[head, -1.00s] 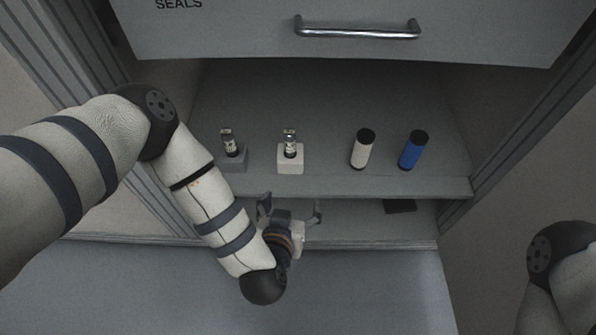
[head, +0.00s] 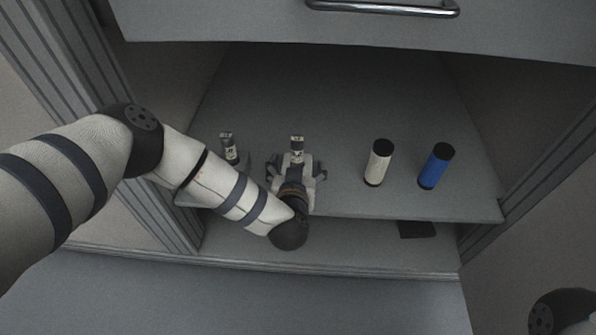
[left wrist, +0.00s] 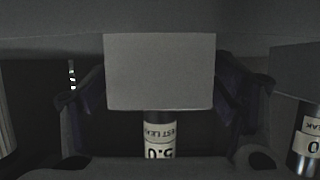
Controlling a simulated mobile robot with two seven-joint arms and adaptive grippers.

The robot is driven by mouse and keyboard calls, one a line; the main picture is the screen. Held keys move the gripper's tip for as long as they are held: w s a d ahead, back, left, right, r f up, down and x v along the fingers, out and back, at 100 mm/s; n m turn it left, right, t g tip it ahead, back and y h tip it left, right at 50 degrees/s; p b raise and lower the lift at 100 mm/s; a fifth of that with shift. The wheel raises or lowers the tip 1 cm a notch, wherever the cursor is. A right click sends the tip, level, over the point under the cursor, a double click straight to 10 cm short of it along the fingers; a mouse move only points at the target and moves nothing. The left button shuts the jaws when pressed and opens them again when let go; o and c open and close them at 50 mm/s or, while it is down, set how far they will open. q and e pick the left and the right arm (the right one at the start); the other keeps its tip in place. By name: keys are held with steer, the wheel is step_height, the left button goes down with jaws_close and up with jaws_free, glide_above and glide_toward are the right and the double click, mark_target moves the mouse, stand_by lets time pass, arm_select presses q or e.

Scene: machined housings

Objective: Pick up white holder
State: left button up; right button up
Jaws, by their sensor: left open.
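The white holder (left wrist: 160,70) is a pale block that appears upside down in the left wrist view, with a small labelled metal cylinder (left wrist: 160,132) standing in it. In the head view this cylinder (head: 297,146) shows just beyond my left gripper (head: 297,166), which largely hides the holder. My left gripper is open, with one finger on each side of the holder; I cannot tell whether they touch it. It also shows in the left wrist view (left wrist: 166,92). My right gripper is out of view.
A darker grey holder (left wrist: 298,70) with a similar cylinder (head: 229,148) stands close to the left on the shelf (head: 400,205). A white cylinder (head: 378,163) and a blue cylinder (head: 435,166) stand to the right. A drawer with a metal handle (head: 382,9) overhangs above.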

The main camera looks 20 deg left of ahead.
arm_select(q)
steer(key=c, duration=1.3)
steer(key=shift+r, duration=0.1)
